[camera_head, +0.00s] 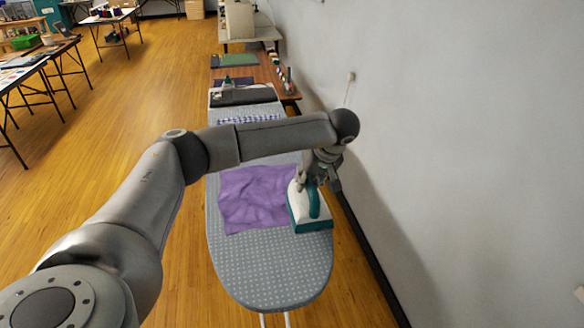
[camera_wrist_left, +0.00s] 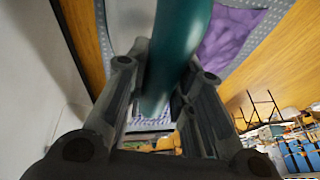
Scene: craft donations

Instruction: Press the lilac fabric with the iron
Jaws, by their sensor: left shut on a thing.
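The lilac fabric (camera_head: 252,198) lies wrinkled on the grey dotted ironing board (camera_head: 270,268). The iron (camera_head: 308,207), white and teal, is at the fabric's right edge; I cannot tell whether its sole touches the cloth. My left gripper (camera_head: 314,184) is shut on the iron's handle. In the left wrist view the fingers of the left gripper (camera_wrist_left: 160,100) stand on both sides of the teal handle (camera_wrist_left: 178,45), and the fabric (camera_wrist_left: 228,35) shows to the right of it. My right gripper is not in view.
A checked cloth (camera_head: 250,120) lies at the board's far end, near a dark grey pad (camera_head: 242,96). A brown table (camera_head: 262,72) stands behind. The wall (camera_head: 440,130) runs close along the right. Wooden floor (camera_head: 125,95) is open on the left, with tables farther off.

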